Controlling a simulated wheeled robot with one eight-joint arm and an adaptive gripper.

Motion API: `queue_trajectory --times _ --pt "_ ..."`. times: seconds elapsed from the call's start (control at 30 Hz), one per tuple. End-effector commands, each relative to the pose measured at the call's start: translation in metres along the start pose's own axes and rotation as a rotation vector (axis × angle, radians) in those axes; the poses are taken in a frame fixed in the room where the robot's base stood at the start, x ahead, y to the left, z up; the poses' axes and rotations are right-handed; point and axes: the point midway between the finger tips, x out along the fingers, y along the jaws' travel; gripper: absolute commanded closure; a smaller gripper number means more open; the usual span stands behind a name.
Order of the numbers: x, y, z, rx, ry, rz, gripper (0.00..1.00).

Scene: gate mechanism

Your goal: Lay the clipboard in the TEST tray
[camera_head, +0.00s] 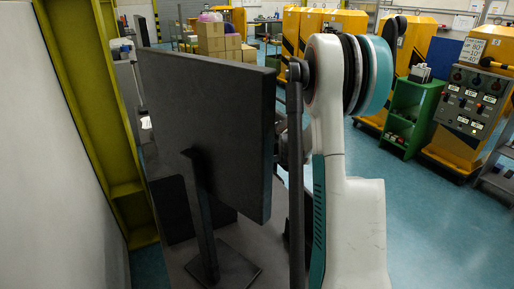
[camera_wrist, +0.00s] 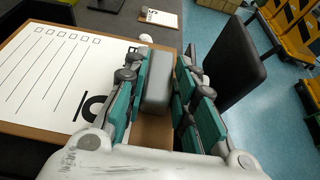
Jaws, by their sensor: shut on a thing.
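The clipboard (camera_wrist: 48,82) is a brown board with a white printed sheet showing rows of small boxes and large dark characters. It fills the left of the wrist view. My gripper (camera_wrist: 163,75), with teal-padded fingers, is shut on the clipboard at its right end, around a grey block-like part (camera_wrist: 157,85). The clipboard lies over a dark surface; I cannot tell whether it touches it. In the head view my gripper and the clipboard are hidden behind a dark panel and my arm. I cannot make out a TEST tray in either view.
A dark upright panel on a stand (camera_head: 208,128) blocks much of the head view. A dark panel (camera_wrist: 235,65) stands close right of my gripper. A small white card on a brown board (camera_wrist: 160,18) lies beyond. Blue floor is open at right.

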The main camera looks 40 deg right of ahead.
Motion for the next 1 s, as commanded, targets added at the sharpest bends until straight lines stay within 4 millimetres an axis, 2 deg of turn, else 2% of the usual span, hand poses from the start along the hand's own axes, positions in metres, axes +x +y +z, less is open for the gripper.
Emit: queue_trajectory --times 0.1,0.33,0.57,0.93,0.97,1.0 --pt "0.006 0.0 -0.015 0.0 0.0 0.0 1.0" --pt "0.012 0.0 -0.028 0.0 0.0 0.0 1.0" --pt "0.024 0.0 -0.057 0.0 0.0 0.0 1.0" --pt "0.025 0.0 -0.06 0.0 0.0 0.0 1.0" --pt "0.025 0.0 -0.061 0.0 0.0 0.0 0.73" --pt "0.025 0.0 -0.06 0.0 0.0 0.0 0.67"
